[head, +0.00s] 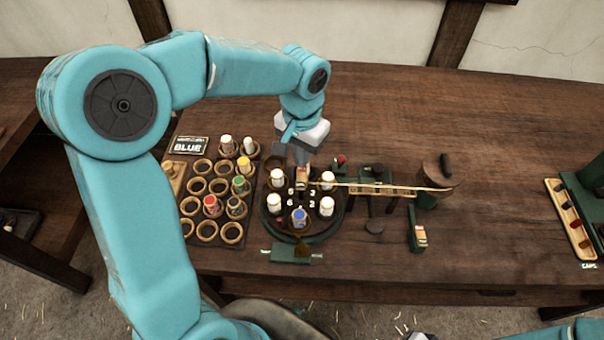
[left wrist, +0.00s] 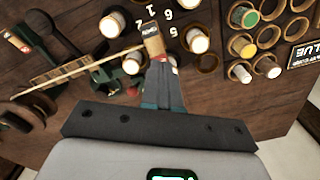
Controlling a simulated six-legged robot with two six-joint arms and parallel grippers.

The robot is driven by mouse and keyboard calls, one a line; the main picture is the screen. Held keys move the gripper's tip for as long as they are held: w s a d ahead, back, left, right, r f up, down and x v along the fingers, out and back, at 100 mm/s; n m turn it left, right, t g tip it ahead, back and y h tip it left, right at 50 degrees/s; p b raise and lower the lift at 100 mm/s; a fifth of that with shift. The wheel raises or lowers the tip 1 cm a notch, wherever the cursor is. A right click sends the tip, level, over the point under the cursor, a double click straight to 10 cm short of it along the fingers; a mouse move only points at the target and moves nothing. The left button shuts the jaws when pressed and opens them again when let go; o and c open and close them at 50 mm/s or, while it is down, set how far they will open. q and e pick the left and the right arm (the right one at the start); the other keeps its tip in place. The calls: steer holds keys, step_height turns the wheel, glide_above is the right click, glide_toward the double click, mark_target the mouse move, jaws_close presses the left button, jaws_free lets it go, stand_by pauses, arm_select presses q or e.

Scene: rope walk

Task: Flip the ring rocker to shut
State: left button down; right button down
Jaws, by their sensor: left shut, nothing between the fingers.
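A small wooden rocker block (head: 302,181) with a pale label stands in the middle of the dark round ring plate (head: 335,215), among white-topped bobbins and painted numbers. It also shows in the left wrist view (left wrist: 152,42), just beyond my fingertips; its lettering is too small to read. My left gripper (head: 303,166) is shut and empty, pointing down at the rocker's far side. In the left wrist view its fingertips (left wrist: 156,62) are right at the rocker; whether they touch it I cannot tell. My right gripper is out of view.
A yellow strand (head: 385,187) runs right from the ring to a wooden drum (head: 433,188). A similar labelled rocker (head: 419,236) sits on a green base at right. A rack of round cups (head: 207,226) stands left.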

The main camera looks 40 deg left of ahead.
arm_select(q)
steer(key=shift+f+b, duration=0.9)
steer(key=shift+f, duration=0.2)
steer(key=shift+r, duration=0.1)
step_height(320, 180, up, 8)
steer(key=p, duration=0.6)
steer(key=shift+p, duration=0.3)
steer(key=shift+s, duration=0.1)
stand_by(0.4)
